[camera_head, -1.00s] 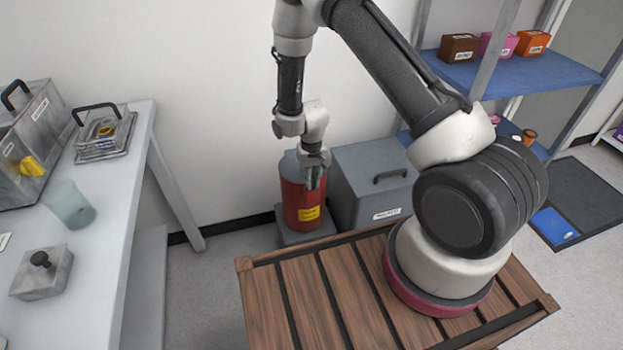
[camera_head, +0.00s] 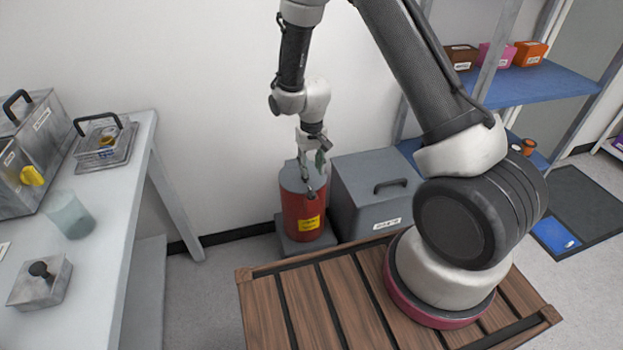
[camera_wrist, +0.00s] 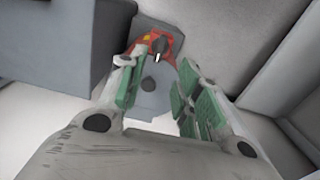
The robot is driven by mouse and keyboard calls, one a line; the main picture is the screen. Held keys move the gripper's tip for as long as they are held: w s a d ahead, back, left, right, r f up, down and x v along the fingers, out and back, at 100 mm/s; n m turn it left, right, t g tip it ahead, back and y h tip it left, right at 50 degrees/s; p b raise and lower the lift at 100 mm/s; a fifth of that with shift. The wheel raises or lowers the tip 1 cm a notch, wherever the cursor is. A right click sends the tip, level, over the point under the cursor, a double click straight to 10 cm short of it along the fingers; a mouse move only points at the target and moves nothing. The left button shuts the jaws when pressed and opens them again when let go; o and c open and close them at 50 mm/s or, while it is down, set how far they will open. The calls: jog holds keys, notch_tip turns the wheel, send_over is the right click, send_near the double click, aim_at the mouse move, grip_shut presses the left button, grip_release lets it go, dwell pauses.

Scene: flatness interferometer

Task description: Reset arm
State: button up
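My gripper (camera_head: 314,160) hangs pointing down in front of the white wall, over the red canister with a grey lid and yellow label (camera_head: 303,207). In the wrist view my gripper (camera_wrist: 152,100) has its two green-padded fingers apart. Nothing is held between them. The canister's grey top (camera_wrist: 150,88) and red side show beyond the fingers, lower down. My arm reaches up from its base on the wooden deck and bends down to the gripper.
A grey lidded box (camera_head: 372,190) stands right of the canister. A table (camera_head: 105,215) at left holds metal cases, a translucent cup (camera_head: 70,214) and a block with a black knob (camera_head: 40,283). A blue shelf (camera_head: 530,84) with small boxes stands at right.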

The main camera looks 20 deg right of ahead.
notch_tip(320, 180, up, 2)
dwell(0.5)
jog(key=s+d+n+g, duration=0.1)
jog(key=s+d+g, duration=0.1)
jog(key=s, duration=0.4)
jog(key=s+d+r+t, duration=0.2)
jog(key=s+d+r, duration=0.2)
jog(key=s+r, duration=0.3)
jog(key=s+d+r+m+t, duration=0.1)
jog(key=s+d+r, duration=0.3)
jog(key=r, duration=1.2)
jog(key=s+d+r+t, duration=0.3)
jog(key=s+d+r, duration=0.1)
jog(key=s+r, duration=0.6)
notch_tip(320, 180, up, 2)
jog(key=shift+d+r, duration=0.1)
jog(key=shift+d, duration=0.3)
jog(key=shift+s, duration=0.1)
